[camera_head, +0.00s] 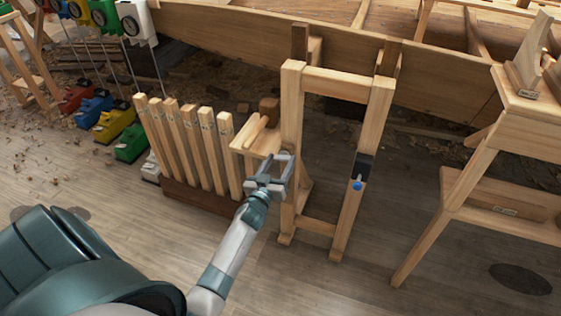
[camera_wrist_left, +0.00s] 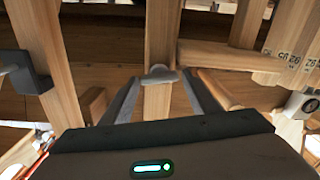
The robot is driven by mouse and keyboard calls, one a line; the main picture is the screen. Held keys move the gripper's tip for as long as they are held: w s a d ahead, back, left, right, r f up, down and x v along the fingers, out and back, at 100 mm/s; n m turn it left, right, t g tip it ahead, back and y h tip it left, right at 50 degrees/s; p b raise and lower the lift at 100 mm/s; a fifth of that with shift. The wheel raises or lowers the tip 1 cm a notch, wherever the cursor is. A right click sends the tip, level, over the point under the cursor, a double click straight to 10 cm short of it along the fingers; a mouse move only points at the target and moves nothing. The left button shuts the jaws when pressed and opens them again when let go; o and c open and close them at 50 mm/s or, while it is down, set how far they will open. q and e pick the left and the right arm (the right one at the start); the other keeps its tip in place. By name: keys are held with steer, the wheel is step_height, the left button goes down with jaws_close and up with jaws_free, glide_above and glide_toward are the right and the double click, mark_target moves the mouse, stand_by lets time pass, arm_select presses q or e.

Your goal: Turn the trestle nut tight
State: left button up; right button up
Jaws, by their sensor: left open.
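The wooden trestle (camera_head: 340,85) stands upright in the middle of the head view. A small grey winged piece, which looks like the nut (camera_wrist_left: 160,75), sits on a wooden post in the left wrist view. My left gripper (camera_head: 270,171) is open beside the trestle's left leg in the head view. In the left wrist view its fingers stand on either side of the grey piece, with gaps to it. Contact cannot be told. In the head view the gripper largely hides the piece. My right gripper is not in view.
A black block with a blue knob (camera_head: 357,184) is on the trestle's right leg. A rack of upright wooden pieces (camera_head: 190,145) stands left of my gripper. The hull (camera_head: 300,40) lies behind, and a wooden stand (camera_head: 455,190) is at right. The floor in front is clear.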

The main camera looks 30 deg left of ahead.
arm_select(q)
steer(key=shift+w+a, duration=0.1)
steer(key=shift+w, duration=0.25)
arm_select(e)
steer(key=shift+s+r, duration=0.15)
arm_select(q)
steer(key=c, duration=0.8)
